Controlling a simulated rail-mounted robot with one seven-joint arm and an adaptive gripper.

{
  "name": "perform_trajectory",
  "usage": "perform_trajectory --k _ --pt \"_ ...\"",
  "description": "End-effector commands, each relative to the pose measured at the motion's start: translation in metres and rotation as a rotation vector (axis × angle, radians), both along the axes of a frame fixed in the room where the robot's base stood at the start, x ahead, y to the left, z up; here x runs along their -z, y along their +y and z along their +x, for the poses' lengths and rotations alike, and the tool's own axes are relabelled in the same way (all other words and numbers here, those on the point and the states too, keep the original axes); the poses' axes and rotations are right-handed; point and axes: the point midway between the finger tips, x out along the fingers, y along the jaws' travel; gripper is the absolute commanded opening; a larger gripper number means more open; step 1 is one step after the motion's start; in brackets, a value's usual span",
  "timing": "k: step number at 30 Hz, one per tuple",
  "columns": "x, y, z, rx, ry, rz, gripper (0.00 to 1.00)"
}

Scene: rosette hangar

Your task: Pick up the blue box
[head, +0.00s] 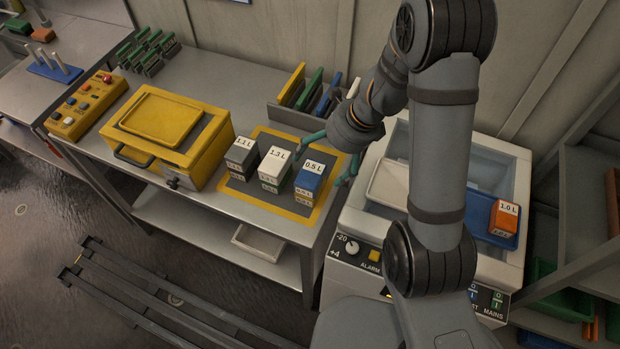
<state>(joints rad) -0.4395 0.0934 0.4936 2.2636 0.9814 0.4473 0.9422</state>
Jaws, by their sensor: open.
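The blue box (309,184) has a white top marked 0.5 L. My gripper (321,165) has teal fingers and is open and empty. It is just above and behind the blue box, with one finger toward the box's back left and the other toward its right. I cannot tell from this view whether a finger touches the box.
A white-topped stack marked 1.3 L (275,165) and a dark stack marked 1.1 L (241,155) stand close to the left. A yellow case (165,132) lies farther left. An orange box (505,218) sits on a blue tray in the open white cooler at right.

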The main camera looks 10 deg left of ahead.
Motion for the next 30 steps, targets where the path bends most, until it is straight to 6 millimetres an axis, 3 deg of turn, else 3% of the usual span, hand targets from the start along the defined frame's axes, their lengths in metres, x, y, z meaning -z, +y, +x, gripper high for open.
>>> perform_trajectory --k 3,11,19,30 --pt "0.023 0.008 0.0 -0.003 0.003 -0.002 0.92" --pt "0.043 0.016 0.001 -0.004 0.001 -0.002 0.92" --pt "0.08 0.03 -0.001 -0.006 0.001 -0.002 0.92" --pt "0.084 0.033 0.0 -0.006 -0.001 -0.001 0.9"
